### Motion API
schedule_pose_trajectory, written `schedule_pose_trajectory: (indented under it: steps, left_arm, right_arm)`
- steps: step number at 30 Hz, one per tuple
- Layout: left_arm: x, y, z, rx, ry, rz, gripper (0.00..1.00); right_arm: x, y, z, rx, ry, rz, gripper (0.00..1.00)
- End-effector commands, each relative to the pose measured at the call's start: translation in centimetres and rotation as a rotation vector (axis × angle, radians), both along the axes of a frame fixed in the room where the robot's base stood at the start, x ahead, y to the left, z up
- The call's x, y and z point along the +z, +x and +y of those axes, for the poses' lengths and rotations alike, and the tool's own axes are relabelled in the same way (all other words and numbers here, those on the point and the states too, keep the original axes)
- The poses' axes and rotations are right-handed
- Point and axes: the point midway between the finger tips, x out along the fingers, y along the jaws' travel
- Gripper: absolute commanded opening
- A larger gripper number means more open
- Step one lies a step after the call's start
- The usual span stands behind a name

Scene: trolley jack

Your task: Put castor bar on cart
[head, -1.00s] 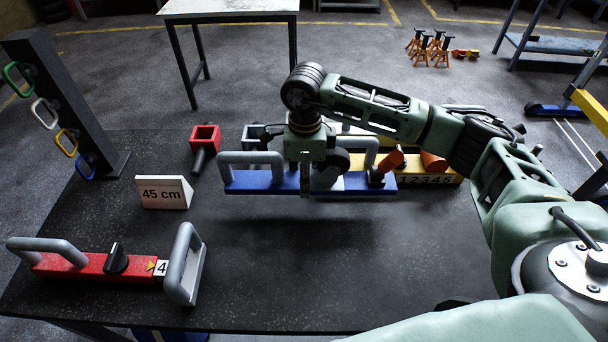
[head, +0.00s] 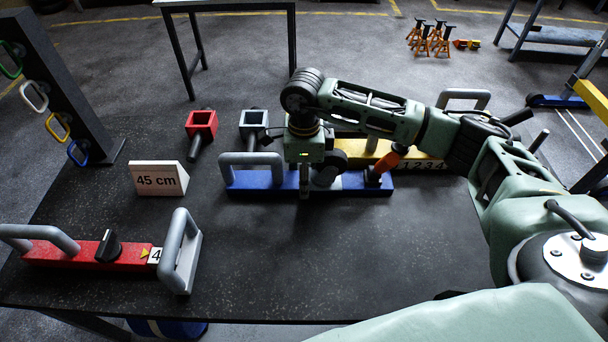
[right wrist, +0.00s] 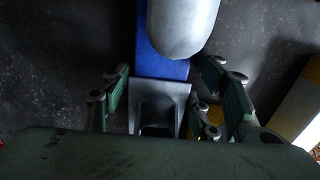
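A blue bar (head: 262,182) with a grey loop handle lies on the dark tabletop (head: 300,260). No label shows whether it is the castor bar. My right gripper (head: 305,190) is down over its middle. In the right wrist view its fingers (right wrist: 165,105) stand on either side of a grey block (right wrist: 160,98) on the bar, with dark gaps beside it, so it looks open. A red bar (head: 80,253) with two grey handles and a black knob lies at the front left. A yellow bar (head: 352,148) with numbers is partly hidden behind my arm. My left gripper is out of view.
A "45 cm" sign (head: 158,179), red socket (head: 201,123) and grey socket (head: 253,122) stand on the table. A post (head: 70,95) with coloured rings is at left. A yellow and blue frame (head: 590,100) stands at right. The front middle of the table is clear.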

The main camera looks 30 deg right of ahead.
Motion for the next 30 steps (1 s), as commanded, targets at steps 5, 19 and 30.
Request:
schedule_pose_trajectory:
  steps: [5,19,30]
  left_arm:
    - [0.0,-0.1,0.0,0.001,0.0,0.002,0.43]
    - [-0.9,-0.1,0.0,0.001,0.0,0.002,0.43]
    - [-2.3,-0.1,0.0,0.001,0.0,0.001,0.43]
  right_arm:
    - [0.0,0.0,0.0,0.0,0.0,-0.001,0.65]
    - [3.4,0.2,0.0,0.0,0.001,-0.007,0.65]
    - [10.6,0.1,0.0,0.001,0.0,-0.004,0.65]
